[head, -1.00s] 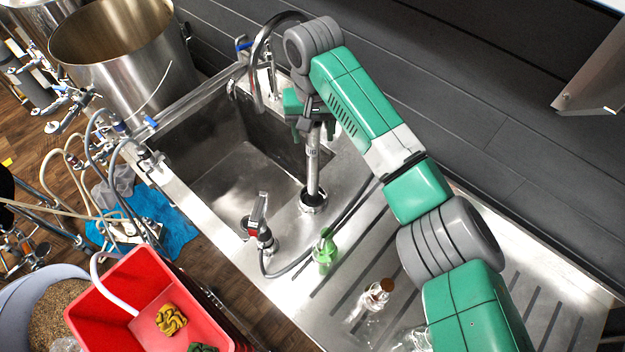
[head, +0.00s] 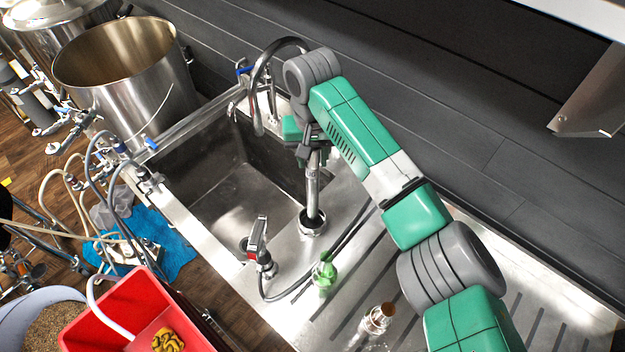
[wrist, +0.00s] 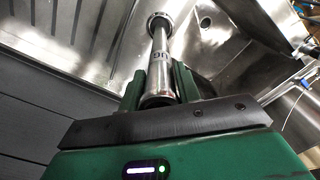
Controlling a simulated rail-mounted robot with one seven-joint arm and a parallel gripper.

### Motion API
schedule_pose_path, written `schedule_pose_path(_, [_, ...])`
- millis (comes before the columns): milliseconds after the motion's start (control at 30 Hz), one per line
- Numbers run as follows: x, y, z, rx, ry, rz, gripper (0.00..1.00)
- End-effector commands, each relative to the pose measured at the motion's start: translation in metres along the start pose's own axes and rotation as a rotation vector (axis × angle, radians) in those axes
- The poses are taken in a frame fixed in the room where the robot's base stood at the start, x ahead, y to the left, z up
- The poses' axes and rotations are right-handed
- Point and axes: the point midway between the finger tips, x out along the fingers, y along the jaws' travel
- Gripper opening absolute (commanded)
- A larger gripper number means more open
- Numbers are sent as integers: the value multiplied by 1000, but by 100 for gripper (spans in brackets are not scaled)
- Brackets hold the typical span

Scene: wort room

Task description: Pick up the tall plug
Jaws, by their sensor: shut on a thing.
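The tall plug (head: 312,188) is a slim, shiny metal tube with dark lettering on its side. It stands upright with its lower end in a round, dark-centred metal fitting (head: 312,224) beside the sink basin. My gripper (head: 310,150) is shut on the upper part of the plug. In the wrist view the plug (wrist: 160,60) runs between the two green fingers of my gripper (wrist: 158,86), away to the round fitting. I cannot tell whether the plug's foot is seated or slightly raised.
The steel sink basin (head: 235,200) lies left of the plug, with a curved tap (head: 262,80) behind. A dark wall (head: 430,90) rises behind.

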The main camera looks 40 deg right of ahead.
Motion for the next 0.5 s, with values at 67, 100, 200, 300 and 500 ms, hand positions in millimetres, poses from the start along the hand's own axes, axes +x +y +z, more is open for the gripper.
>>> schedule_pose_path(67, [-13,-1,-1,-1,5,-2,0])
schedule_pose_path(100, [-21,-1,-1,-1,5,-2,0])
schedule_pose_path(200, [-45,-1,-1,-2,6,-3,0])
schedule_pose_path(300, [-67,-1,-1,-1,5,-2,0])
schedule_pose_path(500, [-95,0,-1,0,3,-1,0])
